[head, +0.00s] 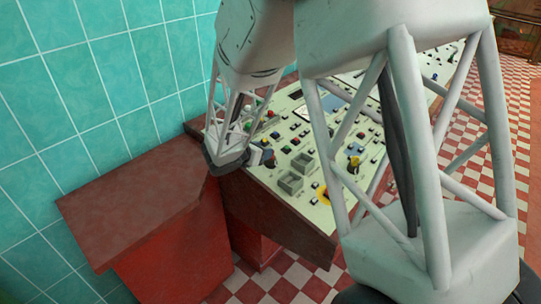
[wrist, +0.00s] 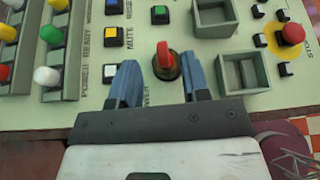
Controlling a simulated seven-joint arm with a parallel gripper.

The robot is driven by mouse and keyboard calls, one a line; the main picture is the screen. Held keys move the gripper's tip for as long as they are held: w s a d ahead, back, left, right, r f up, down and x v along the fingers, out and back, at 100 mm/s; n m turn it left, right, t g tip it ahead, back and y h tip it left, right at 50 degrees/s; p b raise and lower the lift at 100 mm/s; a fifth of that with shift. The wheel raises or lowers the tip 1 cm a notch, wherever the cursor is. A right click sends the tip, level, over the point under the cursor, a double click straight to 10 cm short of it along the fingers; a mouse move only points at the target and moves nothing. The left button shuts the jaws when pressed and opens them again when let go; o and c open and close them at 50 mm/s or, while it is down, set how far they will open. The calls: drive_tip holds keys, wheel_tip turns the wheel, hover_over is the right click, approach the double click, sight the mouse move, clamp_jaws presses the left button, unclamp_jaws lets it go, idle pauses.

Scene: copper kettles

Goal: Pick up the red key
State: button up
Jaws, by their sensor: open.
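The red key (wrist: 164,54) stands in a dark round switch on the cream control panel, seen in the wrist view. My gripper (wrist: 161,68) is open, with one blue finger on each side of the key. The key lies between the fingertips, slightly nearer the right one, and nothing is held. I cannot tell whether a finger touches it. In the head view my gripper (head: 264,156) is low over the near left end of the panel; I cannot make out the key there.
The control panel (head: 262,190) carries many buttons. Two grey square recesses (wrist: 243,72) lie right of the key, with a red mushroom button (wrist: 292,33) beyond. Coloured levers (wrist: 47,76) stand at left. A teal tiled wall (head: 90,90) rises behind a brown-topped red cabinet (head: 135,200).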

drive_tip(key=shift+x, duration=2.45)
drive_tip(key=shift+s, duration=0.1)
drive_tip(key=shift+c, duration=0.3)
clamp_jaws()
